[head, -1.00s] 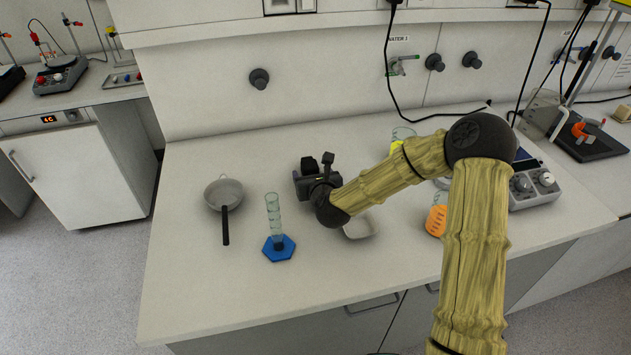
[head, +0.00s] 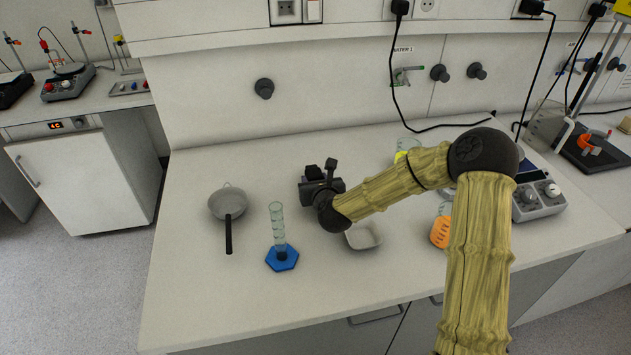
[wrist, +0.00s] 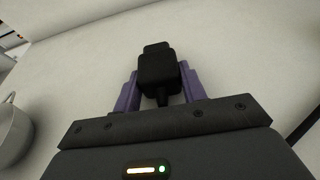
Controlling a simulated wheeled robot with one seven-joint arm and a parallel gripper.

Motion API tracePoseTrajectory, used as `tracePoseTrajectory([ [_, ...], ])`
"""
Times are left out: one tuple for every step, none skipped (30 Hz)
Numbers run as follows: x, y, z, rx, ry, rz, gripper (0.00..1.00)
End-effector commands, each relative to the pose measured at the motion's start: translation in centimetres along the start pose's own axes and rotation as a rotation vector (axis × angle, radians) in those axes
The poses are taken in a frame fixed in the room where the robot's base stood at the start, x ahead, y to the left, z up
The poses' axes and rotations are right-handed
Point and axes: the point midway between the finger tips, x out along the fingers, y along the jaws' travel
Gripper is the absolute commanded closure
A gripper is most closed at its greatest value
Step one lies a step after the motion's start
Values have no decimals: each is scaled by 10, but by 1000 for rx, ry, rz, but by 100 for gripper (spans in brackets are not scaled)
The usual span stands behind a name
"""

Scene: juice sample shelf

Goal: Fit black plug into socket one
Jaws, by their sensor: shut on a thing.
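My gripper (head: 318,183) is low over the bench, left of the white tray. In the wrist view its purple fingers (wrist: 158,92) are shut on the black plug (wrist: 158,68), which points away from the wrist. A short piece of dark cord shows below the plug. In the head view I cannot clearly tell the plug from the dark gripper. A socket (head: 287,9) with a switch beside it is on the wall strip at the top edge. Another socket (head: 426,5) is further right, next to a different black plug (head: 400,8). No socket number is readable.
A strainer (head: 228,204) and a glass cylinder on a blue base (head: 282,259) stand left of my gripper. A white tray (head: 363,237) and an orange-filled beaker (head: 440,232) are to the right. A wall knob (head: 264,88) sticks out below the first socket.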

Motion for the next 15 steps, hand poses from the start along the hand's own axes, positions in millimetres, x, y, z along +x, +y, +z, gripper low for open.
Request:
tracePoseTrajectory([
  [-2, 0, 7, 0, -2, 0, 90],
  [-3, 0, 10, 0, -2, 0, 90],
  [-5, 0, 13, 1, -1, 0, 90],
  [-5, 0, 15, 1, -1, 0, 90],
  [-6, 0, 17, 1, -1, -1, 90],
  [-7, 0, 20, 1, -1, -1, 90],
  [-8, 0, 22, 1, -1, -1, 90],
  [-9, 0, 25, 1, -1, -1, 90],
  [-10, 0, 28, 1, -1, -1, 90],
  [-11, 0, 30, 0, -1, 0, 90],
  [-12, 0, 32, 0, -1, 0, 90],
  [-13, 0, 35, 0, -1, 0, 90],
  [-14, 0, 38, 0, -1, 0, 90],
  [-14, 0, 40, 0, -1, 0, 90],
  [-15, 0, 42, 0, -1, 0, 90],
])
